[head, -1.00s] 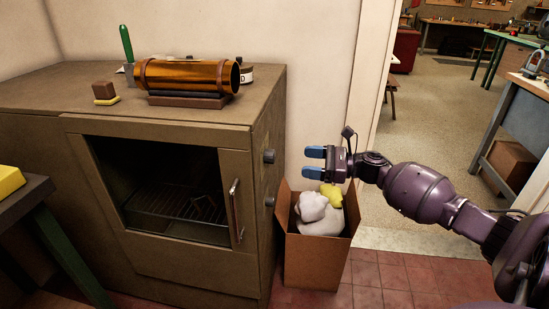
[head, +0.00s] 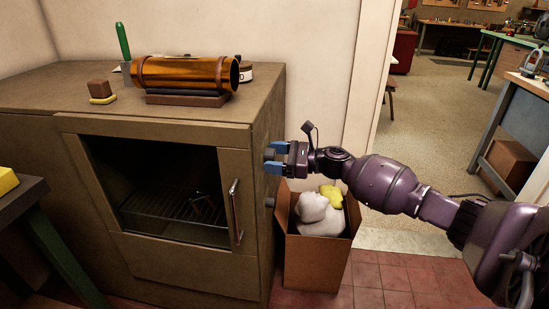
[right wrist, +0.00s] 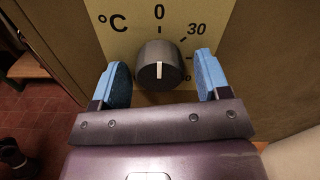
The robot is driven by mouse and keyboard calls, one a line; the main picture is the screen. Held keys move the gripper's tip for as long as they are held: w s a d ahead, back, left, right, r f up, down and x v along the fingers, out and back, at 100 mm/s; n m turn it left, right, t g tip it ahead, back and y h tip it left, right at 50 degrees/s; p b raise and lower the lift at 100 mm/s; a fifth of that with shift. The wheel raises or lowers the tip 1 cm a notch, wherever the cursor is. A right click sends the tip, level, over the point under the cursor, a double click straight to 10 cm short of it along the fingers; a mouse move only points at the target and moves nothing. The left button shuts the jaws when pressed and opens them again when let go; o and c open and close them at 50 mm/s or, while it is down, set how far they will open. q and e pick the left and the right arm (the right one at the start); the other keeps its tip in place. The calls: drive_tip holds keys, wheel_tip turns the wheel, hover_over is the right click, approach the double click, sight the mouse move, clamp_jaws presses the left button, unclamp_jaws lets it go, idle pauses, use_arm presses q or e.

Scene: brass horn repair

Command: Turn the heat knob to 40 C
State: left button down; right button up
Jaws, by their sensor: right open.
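The heat knob (right wrist: 160,65) is dark and round, with a white line on its face. Behind it is a pale dial plate (right wrist: 115,45) marked °C, with 0 above the knob and 30 to the upper right; another number at the lower right is partly hidden. My right gripper (right wrist: 160,82) is open, with one blue finger on each side of the knob and a visible gap to each. In the head view my right gripper (head: 273,158) is at the oven's right side, around the upper knob (head: 268,154). My left gripper is not in view.
The oven (head: 185,250) has a glass door with a handle (head: 234,212). A lower knob (head: 269,202) sits on the same side. A cardboard box (head: 315,265) with white and yellow cloths stands below my gripper. A brass tube (head: 185,73) lies on top.

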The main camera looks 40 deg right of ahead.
drive_tip(key=c, duration=0.9)
